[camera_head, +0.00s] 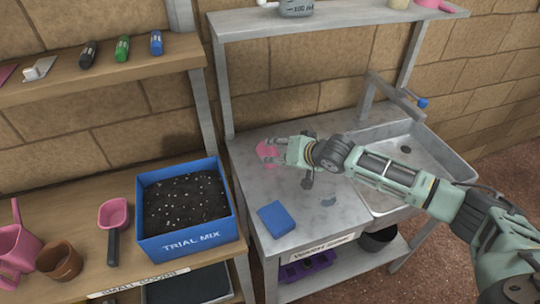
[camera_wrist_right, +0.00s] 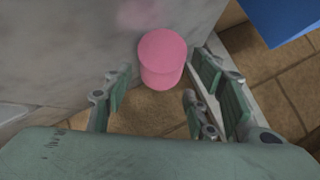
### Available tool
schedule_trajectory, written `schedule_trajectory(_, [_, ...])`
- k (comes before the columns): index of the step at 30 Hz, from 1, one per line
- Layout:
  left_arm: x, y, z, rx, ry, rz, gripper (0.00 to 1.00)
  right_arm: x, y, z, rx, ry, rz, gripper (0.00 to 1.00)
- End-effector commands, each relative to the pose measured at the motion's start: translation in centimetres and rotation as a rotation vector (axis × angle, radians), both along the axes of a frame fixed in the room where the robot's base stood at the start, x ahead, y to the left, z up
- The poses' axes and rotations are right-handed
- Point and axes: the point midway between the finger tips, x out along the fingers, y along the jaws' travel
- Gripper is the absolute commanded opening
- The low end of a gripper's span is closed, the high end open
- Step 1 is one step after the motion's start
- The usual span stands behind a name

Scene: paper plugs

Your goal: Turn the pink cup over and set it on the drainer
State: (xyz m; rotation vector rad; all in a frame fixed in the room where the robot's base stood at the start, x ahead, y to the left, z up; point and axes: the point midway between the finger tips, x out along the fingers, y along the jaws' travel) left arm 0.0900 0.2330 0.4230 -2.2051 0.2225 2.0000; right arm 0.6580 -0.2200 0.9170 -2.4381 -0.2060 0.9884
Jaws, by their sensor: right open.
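The pink cup (camera_head: 266,151) is at the left back part of the grey steel sink bench, partly hidden by my right gripper (camera_head: 281,151). In the right wrist view the cup (camera_wrist_right: 162,60) shows a round, flat-looking pink end and a short side; no hollow is visible there. My right gripper is open, and its fingers (camera_wrist_right: 160,95) point toward the cup, one to each side. I cannot tell whether they touch it. The bench top (camera_head: 255,190) beside the sink is flat metal; no separate drainer rack is clear. My left gripper is not in view.
A blue block (camera_head: 276,219) lies near the bench's front edge. The sink basin (camera_head: 420,150) with a tap is to the right. A blue tray of soil (camera_head: 229,226), a pink scoop (camera_head: 113,212) and a brown pot (camera_head: 59,261) stand on the wooden bench. A shelf (camera_head: 330,20) hangs above.

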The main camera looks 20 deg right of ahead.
Motion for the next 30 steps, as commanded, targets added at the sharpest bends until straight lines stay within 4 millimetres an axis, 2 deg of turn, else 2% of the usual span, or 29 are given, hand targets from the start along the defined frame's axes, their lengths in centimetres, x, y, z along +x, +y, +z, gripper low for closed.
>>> schedule_trajectory(7, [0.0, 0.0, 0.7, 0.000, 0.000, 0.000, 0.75, 2.2, 0.9, -1.6, 0.002, 0.000, -0.001, 0.52])
schedule_trajectory(16, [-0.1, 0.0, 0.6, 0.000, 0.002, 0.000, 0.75, 2.5, 1.0, -2.0, 0.001, 0.000, 0.001, 0.52])
schedule_trajectory(30, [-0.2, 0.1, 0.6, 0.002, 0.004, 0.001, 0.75, 2.5, 0.9, -2.0, 0.000, 0.000, 0.000, 0.14])
